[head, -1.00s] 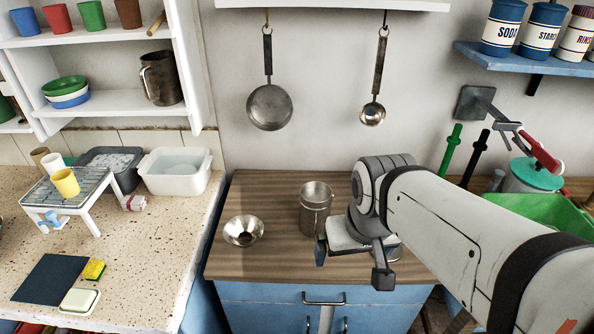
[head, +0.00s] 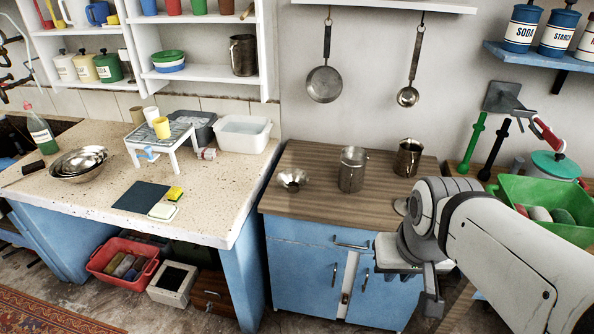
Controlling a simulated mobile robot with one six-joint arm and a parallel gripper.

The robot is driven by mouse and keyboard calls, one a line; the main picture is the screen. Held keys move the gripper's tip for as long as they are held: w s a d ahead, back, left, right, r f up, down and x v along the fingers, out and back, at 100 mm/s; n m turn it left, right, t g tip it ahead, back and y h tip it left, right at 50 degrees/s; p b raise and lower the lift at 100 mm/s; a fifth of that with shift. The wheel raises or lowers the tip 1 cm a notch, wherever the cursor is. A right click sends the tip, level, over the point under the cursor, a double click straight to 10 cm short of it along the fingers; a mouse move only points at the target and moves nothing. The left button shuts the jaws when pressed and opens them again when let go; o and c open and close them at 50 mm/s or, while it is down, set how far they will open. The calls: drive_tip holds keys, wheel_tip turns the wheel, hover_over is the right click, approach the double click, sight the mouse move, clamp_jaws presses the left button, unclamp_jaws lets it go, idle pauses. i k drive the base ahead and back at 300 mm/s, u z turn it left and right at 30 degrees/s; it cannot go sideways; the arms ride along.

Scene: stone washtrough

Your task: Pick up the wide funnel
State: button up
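A shiny metal funnel (head: 292,180) with a broad mouth rests on the left part of the wooden counter (head: 330,212) in the head view. My arm hides part of the counter's right end.
A metal can (head: 351,170) stands just right of the funnel, and a metal jug (head: 408,157) stands farther right. A pan (head: 324,84) and ladle (head: 408,96) hang on the wall behind. A green basin (head: 545,200) is at the right. The counter's front left is clear.

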sight(296, 177)
drive_tip(key=z, duration=0.8)
drive_tip(key=k, duration=0.1)
drive_tip(key=u, duration=1.5)
drive_tip(key=i, duration=1.45)
drive_tip(key=z, duration=0.4)
